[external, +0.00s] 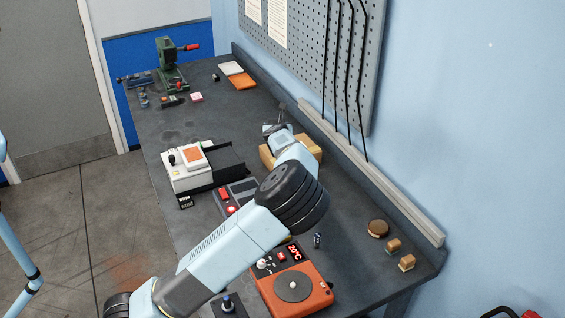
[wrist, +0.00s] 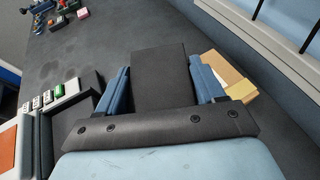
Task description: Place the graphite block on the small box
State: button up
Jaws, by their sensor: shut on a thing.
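The graphite block is a dark, flat-faced block (wrist: 160,78) in the middle of the wrist view. My gripper (wrist: 161,82) has its two blue fingers shut on the left and right sides of it. In the external view my gripper (external: 278,133) is at the far end of my arm, over or beside a tan box (external: 267,155); my wrist hides part of that box. In the wrist view the tan box (wrist: 232,78) shows to the right of the block, partly behind the right finger. I cannot tell the height gap between block and box.
A white device with an orange top (external: 193,156) and a black tray (external: 226,160) stand left of my gripper. An orange hot plate (external: 293,289) is nearer the front. A pegboard wall (external: 320,60) runs along the right. The bench (external: 165,130) has free room farther back.

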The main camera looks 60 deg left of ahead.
jog(key=w+f, duration=0.1)
jog(key=w+a+f, duration=0.1)
jog(key=f, duration=0.1)
jog(key=w+a+f, duration=0.1)
jog(key=f, duration=0.1)
jog(key=shift+w+a+f, duration=0.1)
jog(key=shift+w+a, duration=0.05)
jog(key=shift+w, duration=0.1)
jog(key=shift+w+a+f, duration=0.1)
jog(key=shift+w+f, duration=0.1)
jog(key=shift+f, duration=1.6)
jog(key=o, duration=1.4)
jog(key=shift+f, duration=0.1)
jog(key=v, duration=1.2)
jog(key=shift+s, duration=0.2)
